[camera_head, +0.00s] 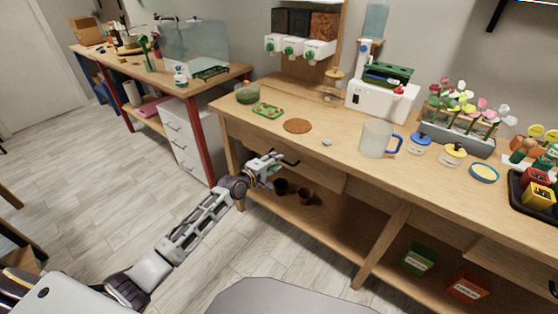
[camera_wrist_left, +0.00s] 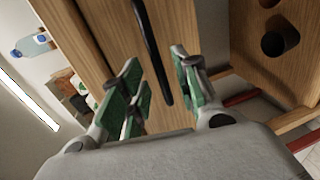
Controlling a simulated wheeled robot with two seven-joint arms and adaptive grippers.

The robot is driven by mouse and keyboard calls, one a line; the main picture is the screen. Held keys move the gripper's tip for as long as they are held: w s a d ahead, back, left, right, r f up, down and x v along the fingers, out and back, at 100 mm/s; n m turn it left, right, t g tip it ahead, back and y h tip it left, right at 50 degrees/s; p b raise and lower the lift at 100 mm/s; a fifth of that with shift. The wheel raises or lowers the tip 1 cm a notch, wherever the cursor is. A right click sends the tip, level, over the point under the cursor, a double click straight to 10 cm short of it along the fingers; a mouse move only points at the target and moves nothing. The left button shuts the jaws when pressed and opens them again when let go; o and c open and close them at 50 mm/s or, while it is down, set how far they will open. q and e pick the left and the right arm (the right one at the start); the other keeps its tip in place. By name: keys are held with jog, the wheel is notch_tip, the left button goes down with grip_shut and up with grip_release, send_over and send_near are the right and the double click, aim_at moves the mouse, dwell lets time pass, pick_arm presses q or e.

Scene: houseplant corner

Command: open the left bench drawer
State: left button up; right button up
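The wooden bench (camera_head: 345,165) has its left drawer front (camera_head: 325,178) under the tabletop. The black bar handle (camera_head: 291,163) of the drawer shows beside my left gripper (camera_head: 270,165). In the left wrist view the handle (camera_wrist_left: 153,50) runs as a long dark bar across the wooden drawer front (camera_wrist_left: 185,25). My left gripper (camera_wrist_left: 160,85) has its green-padded fingers apart, with the bar in the gap between them. I cannot tell whether either finger touches the handle. Part of the drawer front is hidden behind the gripper. My right gripper is out of view.
A lower shelf (camera_head: 330,217) holds a dark pot (camera_head: 281,186) and a terracotta pot (camera_head: 306,196). White drawers (camera_head: 185,140) stand left; the floor before the bench is clear.

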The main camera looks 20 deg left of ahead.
pick_arm(q)
jog(key=shift+b+x, duration=0.3)
jog(key=shift+x, duration=1.4)
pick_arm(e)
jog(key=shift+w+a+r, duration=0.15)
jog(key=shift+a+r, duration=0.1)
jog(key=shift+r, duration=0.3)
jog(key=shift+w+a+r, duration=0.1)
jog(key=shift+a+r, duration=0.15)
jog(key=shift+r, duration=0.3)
pick_arm(q)
jog(key=shift+c, duration=0.5)
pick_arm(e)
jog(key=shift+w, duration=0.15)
pick_arm(q)
grip_shut()
